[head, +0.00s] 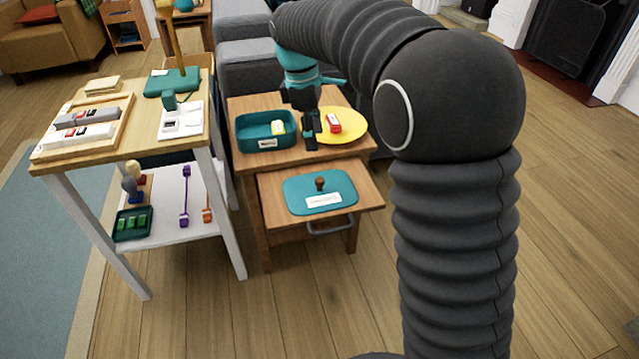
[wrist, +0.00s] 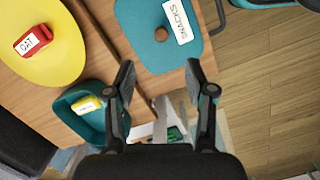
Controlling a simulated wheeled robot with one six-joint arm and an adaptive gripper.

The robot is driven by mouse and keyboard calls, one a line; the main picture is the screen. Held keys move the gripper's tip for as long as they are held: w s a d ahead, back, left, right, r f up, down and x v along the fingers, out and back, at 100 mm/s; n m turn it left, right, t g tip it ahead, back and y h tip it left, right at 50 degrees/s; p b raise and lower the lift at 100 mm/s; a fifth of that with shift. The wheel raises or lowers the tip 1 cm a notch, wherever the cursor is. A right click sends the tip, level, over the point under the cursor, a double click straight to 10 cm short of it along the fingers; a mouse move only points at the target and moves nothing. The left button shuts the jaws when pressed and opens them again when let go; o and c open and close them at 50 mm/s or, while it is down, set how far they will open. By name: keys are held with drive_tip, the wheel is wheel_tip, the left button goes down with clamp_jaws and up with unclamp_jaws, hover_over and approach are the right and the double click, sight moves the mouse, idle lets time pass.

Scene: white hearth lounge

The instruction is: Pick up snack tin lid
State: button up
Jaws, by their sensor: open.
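The snack tin lid (head: 337,196) is a teal rounded rectangle with a brown knob (head: 320,184) and a white label. It lies flat on the pulled-out drawer section of the small wooden side table. In the wrist view the lid (wrist: 146,56) is at the top, its label reading SNACKS, with the knob (wrist: 161,34) just beyond the space between my fingertips. My gripper (head: 311,136) is open and empty above the table, behind the lid in the head view. Both fingers of my gripper (wrist: 161,75) show spread apart in the wrist view.
An open teal tin (head: 288,143) holding a yellow item stands on the tabletop left of my gripper. A yellow plate (head: 352,125) with a red OAT packet (head: 334,124) is to the right. A white-legged workbench (head: 150,145) stands left; the floor in front is clear.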

sight(319, 179)
drive_tip(key=f, duration=0.5)
drive_tip(key=f+b, duration=0.1)
drive_tip(key=f, duration=0.2)
drive_tip(key=shift+d+f, duration=0.25)
drive_tip(key=shift+d, duration=0.15)
drive_tip(key=shift+s+d+f, duration=0.1)
drive_tip(key=shift+d+f, duration=0.05)
drive_tip(key=shift+f, duration=1.2)
drive_tip(key=shift+s+d+f, duration=0.1)
drive_tip(key=shift+f, duration=1.25)
clamp_jaws()
